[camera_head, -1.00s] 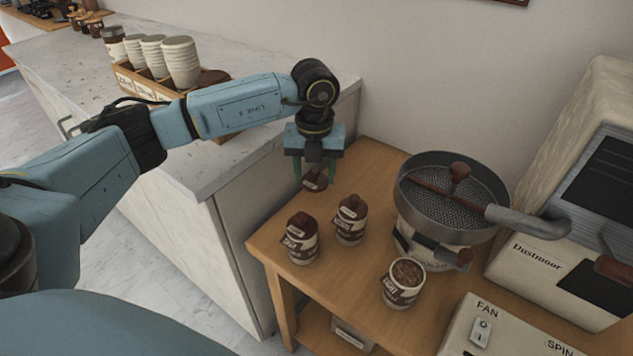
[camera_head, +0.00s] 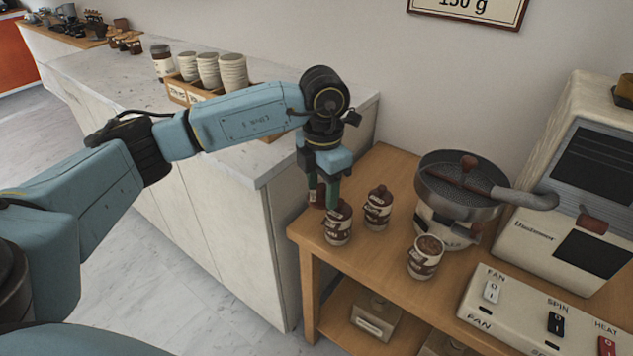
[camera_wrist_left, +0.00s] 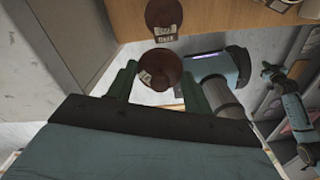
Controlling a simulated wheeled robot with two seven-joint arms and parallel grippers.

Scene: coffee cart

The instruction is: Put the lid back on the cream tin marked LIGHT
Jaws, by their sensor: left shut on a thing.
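My left gripper (camera_head: 325,192) is shut on a brown lid (camera_head: 317,194), partly hidden by the fingers, behind the left lidded tin near the table's left edge. In the left wrist view the round lid (camera_wrist_left: 162,72), with a small pale tag, sits between both fingertips. An open cream tin (camera_head: 424,262) with brown contents stands uncovered near the table's front; its marking is too small to read for sure. Two cream tins with brown lids stand to its left, one nearer (camera_head: 338,228) and one farther (camera_head: 377,211). My right gripper is not in view.
A round metal sieve pan (camera_head: 460,185) with a handle stands right of the tins. A switch panel (camera_head: 535,318) and a roaster marked Dustmoor (camera_head: 535,237) are farther right. The marble counter (camera_head: 270,165) rises left of the wooden table (camera_head: 310,238).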

